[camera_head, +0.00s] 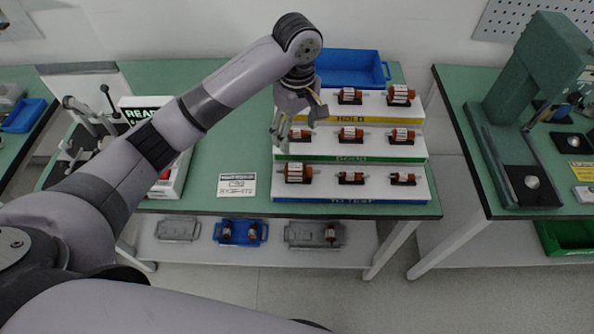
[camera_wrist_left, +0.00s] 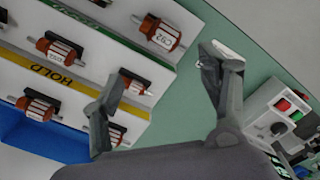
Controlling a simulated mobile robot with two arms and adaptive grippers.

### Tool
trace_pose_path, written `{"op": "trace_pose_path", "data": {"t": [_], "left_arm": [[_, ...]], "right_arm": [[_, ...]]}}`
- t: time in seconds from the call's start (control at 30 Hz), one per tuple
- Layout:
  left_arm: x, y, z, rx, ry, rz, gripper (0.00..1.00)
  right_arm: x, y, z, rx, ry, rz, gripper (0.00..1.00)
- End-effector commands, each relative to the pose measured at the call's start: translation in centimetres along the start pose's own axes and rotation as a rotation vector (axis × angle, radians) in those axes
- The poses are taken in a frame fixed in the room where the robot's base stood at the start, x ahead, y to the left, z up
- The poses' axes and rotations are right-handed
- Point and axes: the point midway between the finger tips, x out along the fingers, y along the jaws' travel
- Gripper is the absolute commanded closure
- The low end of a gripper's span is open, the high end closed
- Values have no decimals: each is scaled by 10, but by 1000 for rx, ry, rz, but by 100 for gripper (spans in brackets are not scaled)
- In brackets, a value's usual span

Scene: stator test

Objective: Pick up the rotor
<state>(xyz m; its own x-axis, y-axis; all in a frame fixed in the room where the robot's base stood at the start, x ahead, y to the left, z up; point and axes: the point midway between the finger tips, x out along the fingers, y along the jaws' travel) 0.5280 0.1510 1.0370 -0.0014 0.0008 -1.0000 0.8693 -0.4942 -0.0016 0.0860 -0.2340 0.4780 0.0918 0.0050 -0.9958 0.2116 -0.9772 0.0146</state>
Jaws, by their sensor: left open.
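A three-tier white rack holds rotors with orange ends and pale bodies. On the lowest tier, marked TO TEST, a large rotor (camera_head: 298,173) is at the left, with a middle rotor (camera_head: 350,177) and a right rotor (camera_head: 402,178). The large rotor, labelled C92, shows in the left wrist view (camera_wrist_left: 162,35). My left gripper (camera_head: 297,127) is open and empty above the rack's left end, over the GOOD tier. In the left wrist view its fingers (camera_wrist_left: 166,72) are spread wide, and the C92 rotor lies beyond the gap. The gripper partly hides the left rotor on the GOOD tier.
A label card (camera_head: 237,185) lies on the green table (camera_head: 225,150) left of the rack. A blue bin (camera_head: 350,68) stands behind it. A test device (camera_head: 172,172) is at the left, and a green press (camera_head: 540,80) is on the right table. Trays lie on the shelf below.

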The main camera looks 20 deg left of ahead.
Motion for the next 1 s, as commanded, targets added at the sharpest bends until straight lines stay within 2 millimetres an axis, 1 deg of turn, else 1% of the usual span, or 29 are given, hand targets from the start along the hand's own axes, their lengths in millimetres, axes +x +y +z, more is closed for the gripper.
{"op": "trace_pose_path", "data": {"t": [0.03, 0.2, 0.3, 0.4, 0.57, 0.67, 0.83, 0.9, 1.0], "left_arm": [[11, -1, 0, -2, -1, -6, 31], [48, -2, 0, 0, 1, -5, 31], [68, -1, 0, 0, 0, -4, 31], [83, 0, 0, 0, 0, -1, 31], [95, 0, 0, 1, 0, 1, 31], [102, -1, 1, 1, 0, -1, 31], [126, -5, 4, 2, 0, -2, 31], [137, -4, 4, 2, 0, 0, 31], [145, -4, 4, 2, 1, 1, 31]], "right_arm": [[-4, 0, 0, 0, -1, 0, 62], [-11, 0, 0, 0, -1, -1, 62], [-14, 0, -1, -1, -1, -1, 62], [-16, 0, -1, -1, -1, -1, 62], [-18, 0, -1, -1, -1, -1, 62], [-22, 0, -1, -1, -1, -1, 62], [-34, 0, -2, -2, -1, 0, 62], [-33, 0, -2, -2, -1, 0, 62], [-34, 1, -2, -2, -1, 0, 62]]}}
